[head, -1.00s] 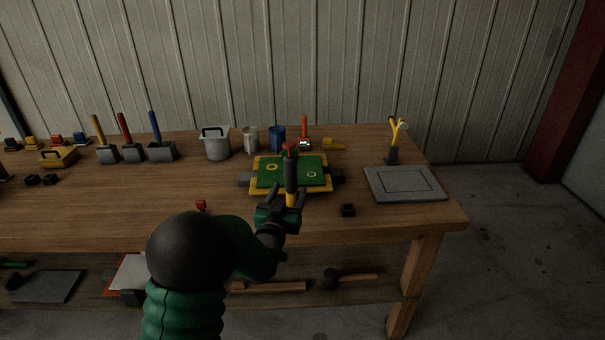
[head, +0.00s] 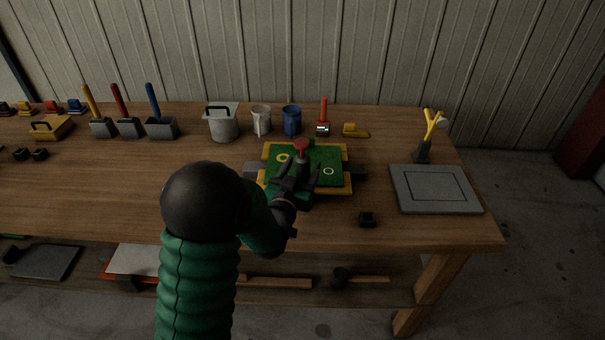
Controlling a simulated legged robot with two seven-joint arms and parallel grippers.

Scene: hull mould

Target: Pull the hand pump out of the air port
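The hand pump (head: 302,158), a dark cylinder with a red top, stands over the front middle of the green mould (head: 322,154), which has yellow edges. The pump's lower end and the air port under it are hidden by my gripper. My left gripper (head: 301,172) reaches in from the front left. Its two dark fingers are spread apart, one on each side of the pump, with gaps showing between fingers and pump. My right gripper is not in view.
A grey plate (head: 434,191) lies right of the mould, with a yellow-topped tool (head: 428,137) behind it. A grey pot (head: 222,123), white cup (head: 261,121) and blue cup (head: 292,121) stand behind.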

